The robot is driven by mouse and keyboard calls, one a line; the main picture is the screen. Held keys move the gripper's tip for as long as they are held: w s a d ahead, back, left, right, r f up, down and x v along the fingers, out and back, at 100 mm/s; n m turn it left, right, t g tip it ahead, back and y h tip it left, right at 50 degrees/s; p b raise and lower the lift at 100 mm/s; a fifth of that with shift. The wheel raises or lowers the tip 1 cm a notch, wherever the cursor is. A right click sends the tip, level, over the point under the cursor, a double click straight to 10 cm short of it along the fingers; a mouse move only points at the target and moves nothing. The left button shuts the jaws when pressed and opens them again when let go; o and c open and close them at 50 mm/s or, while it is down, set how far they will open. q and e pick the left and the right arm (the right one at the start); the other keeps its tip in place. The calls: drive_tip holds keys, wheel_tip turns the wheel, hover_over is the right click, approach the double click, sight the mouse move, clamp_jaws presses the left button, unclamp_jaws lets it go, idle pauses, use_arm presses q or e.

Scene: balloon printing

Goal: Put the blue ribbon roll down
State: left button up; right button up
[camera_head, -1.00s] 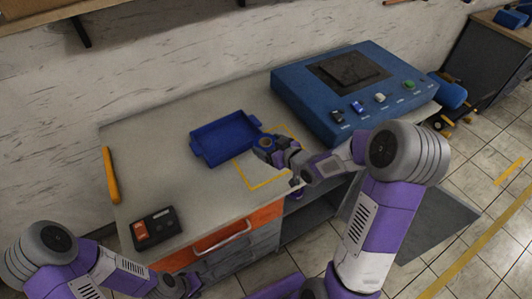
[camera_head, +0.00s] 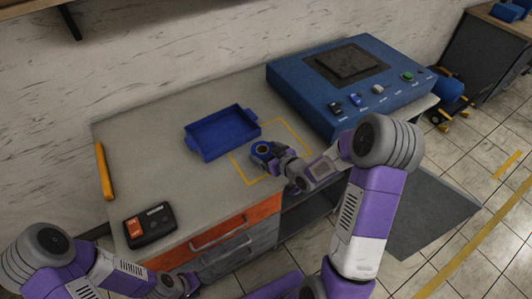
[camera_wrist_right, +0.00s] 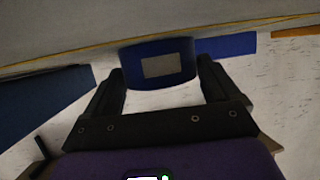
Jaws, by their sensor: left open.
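The blue ribbon roll (camera_head: 262,149) is a short blue cylinder within the yellow outline (camera_head: 243,172) on the table, seen from above. In the right wrist view the roll (camera_wrist_right: 158,63), with a pale label, sits between the two dark fingers. My right gripper (camera_head: 274,155) is shut on it from the front right. I cannot tell whether the roll touches the table. My left gripper (camera_head: 187,284) is low at the table's front left, away from the roll; its jaws are small in view, but it is open.
A blue tray (camera_head: 190,143) lies just left and behind the outline. A blue machine (camera_head: 300,104) with several buttons stands at the back right. A black device (camera_head: 150,225) and an orange-yellow stick (camera_head: 104,171) are at the left. The table's middle left is clear.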

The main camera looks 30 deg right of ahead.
drive_tip(key=shift+o, duration=0.7)
drive_tip(key=shift+r, duration=0.15)
